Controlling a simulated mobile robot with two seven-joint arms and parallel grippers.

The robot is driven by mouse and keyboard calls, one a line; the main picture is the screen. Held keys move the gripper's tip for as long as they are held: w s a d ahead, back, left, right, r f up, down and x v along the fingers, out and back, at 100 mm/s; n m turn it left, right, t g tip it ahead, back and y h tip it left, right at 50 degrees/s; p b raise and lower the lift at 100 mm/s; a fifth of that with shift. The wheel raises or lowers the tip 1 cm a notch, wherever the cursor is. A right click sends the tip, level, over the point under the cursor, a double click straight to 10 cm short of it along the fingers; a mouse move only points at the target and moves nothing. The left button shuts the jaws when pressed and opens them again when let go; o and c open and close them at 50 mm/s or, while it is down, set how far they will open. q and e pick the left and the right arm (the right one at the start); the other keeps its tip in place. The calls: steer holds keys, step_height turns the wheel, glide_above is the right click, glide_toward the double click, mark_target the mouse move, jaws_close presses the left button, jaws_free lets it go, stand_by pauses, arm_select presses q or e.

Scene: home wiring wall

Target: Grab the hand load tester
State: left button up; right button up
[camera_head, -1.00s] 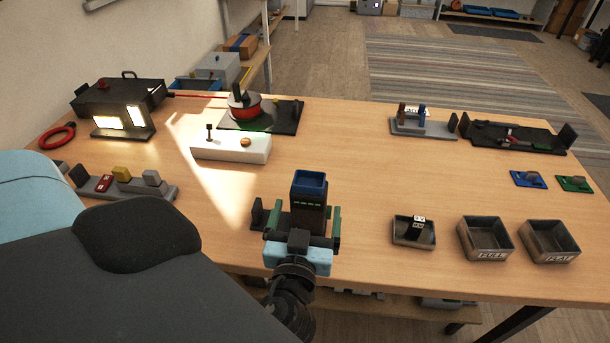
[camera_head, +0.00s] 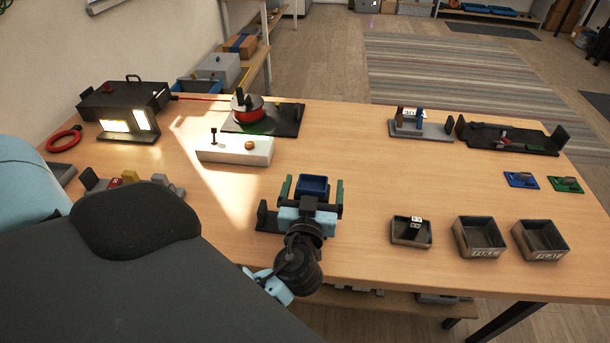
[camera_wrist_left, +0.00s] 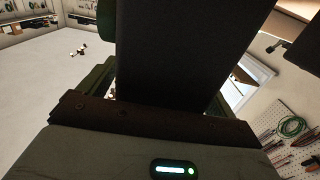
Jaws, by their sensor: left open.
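The hand load tester seems to be the dark upright block with a blue top (camera_head: 313,184) standing near the table's front edge. My left gripper (camera_head: 313,194) is open in front of it, with one green finger on each side of the block. Whether the fingers touch it cannot be told. In the left wrist view a large dark block (camera_wrist_left: 190,50), apparently the tester, fills the space ahead of the palm. The tester's lower part is hidden behind the gripper. My right gripper is not in view.
A dark stand (camera_head: 264,217) is beside the tester's base. Grey trays (camera_head: 481,240) stand to the right. A white box (camera_head: 235,151) lies behind, with a red reel (camera_head: 248,110) beyond it. Bare tabletop separates the tester from the trays.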

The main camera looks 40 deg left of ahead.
arm_select(q)
steer(key=shift+c, duration=0.9)
steer(key=c, duration=1.3)
steer(key=shift+c, duration=0.2)
